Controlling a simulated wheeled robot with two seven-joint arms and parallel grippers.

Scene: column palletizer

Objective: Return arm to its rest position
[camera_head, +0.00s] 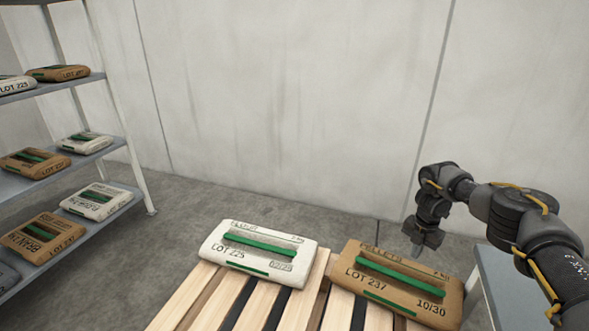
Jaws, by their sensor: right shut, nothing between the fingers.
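My right arm (520,215) comes in from the right edge. Its gripper (418,252) points down, shut and empty, behind the brown bag and apart from it as far as I can tell. A white bag (232,255) marked LOT 225 lies flat on the wooden pallet (188,300). A brown bag (350,277) marked LOT 237 lies to its right on the same pallet. Both have a green strap across the top. My left gripper is not in view.
A metal shelf (100,219) with several white and brown bags stands at the left. A grey table-like surface (500,277) is at the right, under my arm. Bare concrete floor (190,205) lies between shelf and pallet. A pale wall (290,90) closes the back.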

